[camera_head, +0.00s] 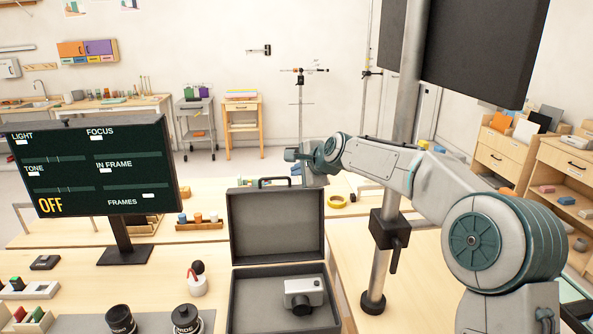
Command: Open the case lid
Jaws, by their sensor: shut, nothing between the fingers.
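The case (237,297) stands on the table at the lower middle, dark grey with a paler rim. Its lid (277,225) is up, standing about upright at the back, with a handle on its top edge. A silver-grey camera-like device (304,294) lies in the case's bottom half. My gripper (292,155) is above and behind the top edge of the lid, near the handle, pointing left. It is shut and holds nothing. Whether it touches the lid or handle cannot be told.
A monitor (85,168) stands on the left. A grey pole with a clamp (389,228) rises right of the case, close to my arm. Yellow tape (337,202) lies behind.

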